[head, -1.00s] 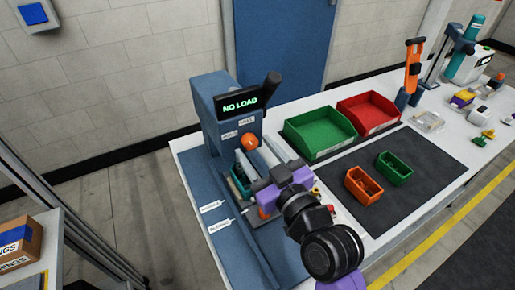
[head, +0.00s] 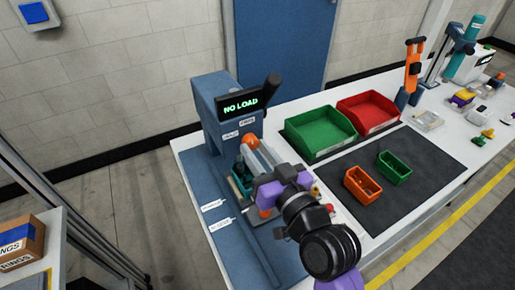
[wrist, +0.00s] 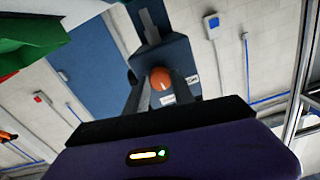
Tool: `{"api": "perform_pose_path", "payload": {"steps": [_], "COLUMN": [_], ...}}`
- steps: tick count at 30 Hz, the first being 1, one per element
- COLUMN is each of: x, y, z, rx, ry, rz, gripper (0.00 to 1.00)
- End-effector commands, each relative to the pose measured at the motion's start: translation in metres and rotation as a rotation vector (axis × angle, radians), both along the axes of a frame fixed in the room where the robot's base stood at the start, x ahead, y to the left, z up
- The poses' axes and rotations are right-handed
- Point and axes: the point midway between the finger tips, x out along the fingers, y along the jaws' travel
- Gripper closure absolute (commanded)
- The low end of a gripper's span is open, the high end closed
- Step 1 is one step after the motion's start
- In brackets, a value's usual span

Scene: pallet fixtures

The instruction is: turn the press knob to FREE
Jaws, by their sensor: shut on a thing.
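The blue press (head: 213,100) stands at the left end of the bench, its display (head: 240,101) reading "NO LOAD". The knob's pointing direction cannot be told.
A teal part (head: 240,176) sits in the press below my fingers. A green bin (head: 320,130) and a red bin (head: 368,115) stand to the right. Small orange (head: 362,185) and green (head: 394,167) trays lie on the dark mat (head: 420,195). A black lever (head: 271,87) sticks up on the press.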

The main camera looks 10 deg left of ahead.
Motion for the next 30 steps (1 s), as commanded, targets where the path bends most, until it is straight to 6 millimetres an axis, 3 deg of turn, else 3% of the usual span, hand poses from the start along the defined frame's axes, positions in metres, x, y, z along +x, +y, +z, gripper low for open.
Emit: {"api": "perform_pose_path", "payload": {"steps": [6,15,16,18,30], "x": [-0.0003,-0.0002,-0.0003,-0.0003,-0.0038], "y": [0.0,0.0,0.0001,0.0001,-0.0025], "z": [0.0002,-0.0003,-0.0003,-0.0003,-0.0011], "rx": [0.101,0.107,0.107,0.107,0.106], "ry": [0.07,0.074,0.074,0.072,0.072], "rz": [0.0,0.0,0.0,0.0,-0.001], "gripper": [1.0,1.0,0.64,0.51,0.48]}}
